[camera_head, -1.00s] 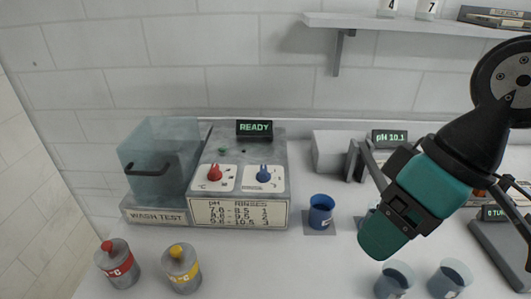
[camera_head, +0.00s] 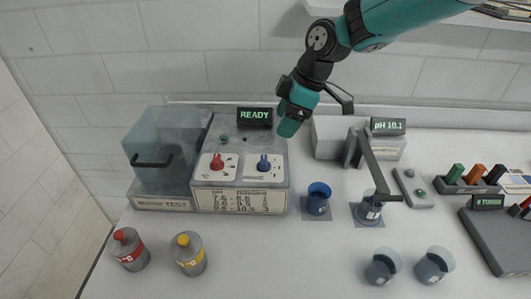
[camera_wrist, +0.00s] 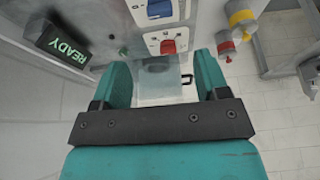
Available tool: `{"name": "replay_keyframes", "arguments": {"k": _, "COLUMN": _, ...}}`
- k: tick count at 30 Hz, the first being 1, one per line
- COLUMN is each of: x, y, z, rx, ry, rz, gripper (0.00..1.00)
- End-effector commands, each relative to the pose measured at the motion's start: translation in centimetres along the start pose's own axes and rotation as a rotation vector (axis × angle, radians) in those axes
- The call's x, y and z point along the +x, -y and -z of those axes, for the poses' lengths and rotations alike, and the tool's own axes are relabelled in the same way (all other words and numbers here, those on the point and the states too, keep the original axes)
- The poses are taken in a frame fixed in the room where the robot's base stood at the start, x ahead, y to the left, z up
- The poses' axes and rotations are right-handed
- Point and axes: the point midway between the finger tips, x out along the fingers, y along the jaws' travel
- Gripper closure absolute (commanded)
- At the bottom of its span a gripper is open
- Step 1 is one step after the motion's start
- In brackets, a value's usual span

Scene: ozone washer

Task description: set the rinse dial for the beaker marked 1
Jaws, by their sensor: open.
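The washer (camera_head: 240,208) has a red dial (camera_head: 217,161) and, to its right, a blue dial (camera_head: 263,163); the scale under the blue one is too small to read. Both the blue dial (camera_wrist: 160,8) and red dial (camera_wrist: 168,46) show in the wrist view. A "pH RINSES" chart on the front lists ranges, the last ending 10.5 with 3. The pH meter (camera_head: 388,127) reads 10.1. A labelled beaker (camera_head: 368,212) stands under its probe arm; its number is unclear. My gripper (camera_head: 288,128) is open and empty, behind and right of the dials, touching neither; its fingers show (camera_wrist: 165,80).
The display (camera_head: 254,117) reads READY. A glass-lidded chamber (camera_head: 160,140) is at left. Red and yellow bottles (camera_head: 128,249) (camera_head: 188,254) stand in front. A blue beaker (camera_head: 318,200) sits right of the washer. Two more beakers (camera_head: 382,267) (camera_head: 434,265) stand at the front right.

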Motion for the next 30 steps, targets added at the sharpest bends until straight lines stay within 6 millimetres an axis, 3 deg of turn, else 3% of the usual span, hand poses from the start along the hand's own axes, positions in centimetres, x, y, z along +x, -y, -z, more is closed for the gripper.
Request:
{"name": "replay_keyframes", "arguments": {"k": 9, "x": 7.2, "y": 0.1, "z": 0.1, "rx": 0.001, "ry": 0.003, "rz": 0.005, "gripper": 0.32}}
{"name": "replay_keyframes", "arguments": {"k": 15, "x": 10.6, "y": 0.1, "z": 0.1, "rx": 0.001, "ry": 0.002, "rz": 0.002, "gripper": 0.32}}
{"name": "replay_keyframes", "arguments": {"k": 21, "x": 12.1, "y": 0.0, "z": 0.0, "rx": 0.001, "ry": 0.001, "rz": 0.000, "gripper": 0.32}}
{"name": "replay_keyframes", "arguments": {"k": 30, "x": 12.3, "y": 0.0, "z": 0.0, "rx": 0.001, "ry": 0.000, "rz": -0.001, "gripper": 0.34}}
